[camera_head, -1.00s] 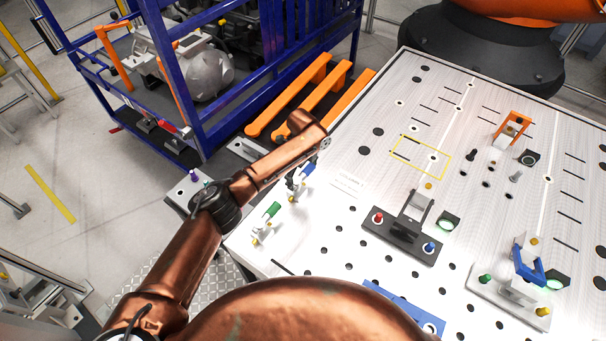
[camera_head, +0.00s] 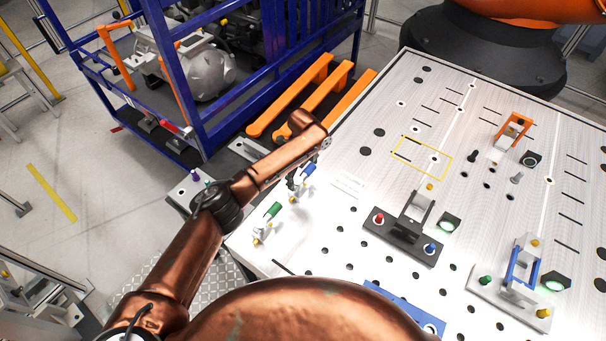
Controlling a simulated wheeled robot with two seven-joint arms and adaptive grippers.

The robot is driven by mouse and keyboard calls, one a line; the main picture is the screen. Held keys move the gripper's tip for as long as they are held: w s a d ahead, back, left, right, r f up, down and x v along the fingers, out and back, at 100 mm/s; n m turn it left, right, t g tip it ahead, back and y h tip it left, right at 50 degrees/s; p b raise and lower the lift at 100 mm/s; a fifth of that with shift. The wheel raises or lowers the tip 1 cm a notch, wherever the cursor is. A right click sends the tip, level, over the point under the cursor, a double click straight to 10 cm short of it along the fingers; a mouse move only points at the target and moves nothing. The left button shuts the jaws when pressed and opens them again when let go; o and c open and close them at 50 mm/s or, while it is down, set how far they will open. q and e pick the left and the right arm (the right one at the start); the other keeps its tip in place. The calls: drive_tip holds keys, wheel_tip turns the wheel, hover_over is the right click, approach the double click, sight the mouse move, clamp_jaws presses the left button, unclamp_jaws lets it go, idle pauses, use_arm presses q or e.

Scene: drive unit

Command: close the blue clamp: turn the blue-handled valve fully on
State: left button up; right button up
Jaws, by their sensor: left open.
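The blue-handled valve (camera_head: 309,170) stands at the left edge of the perforated metal table. My left gripper (camera_head: 298,178) is at this valve, below the end of my bronze arm, with its fingers open. The fingers are small and partly hidden by the arm, so I cannot tell whether they touch the handle. The blue clamp (camera_head: 523,266) is on a grey base at the right front of the table, and its blue frame stands steeply over the base. My right gripper is not in view.
A green-handled valve (camera_head: 273,210) stands just in front of the blue-handled one. A dark fixture (camera_head: 403,243) with red and blue knobs sits mid-table. An orange clamp (camera_head: 515,130) stands farther back. A blue cage cart (camera_head: 190,90) is at the left.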

sight(303, 174)
use_arm(q)
wheel_tip(303, 174, up, 12)
idle(0.5)
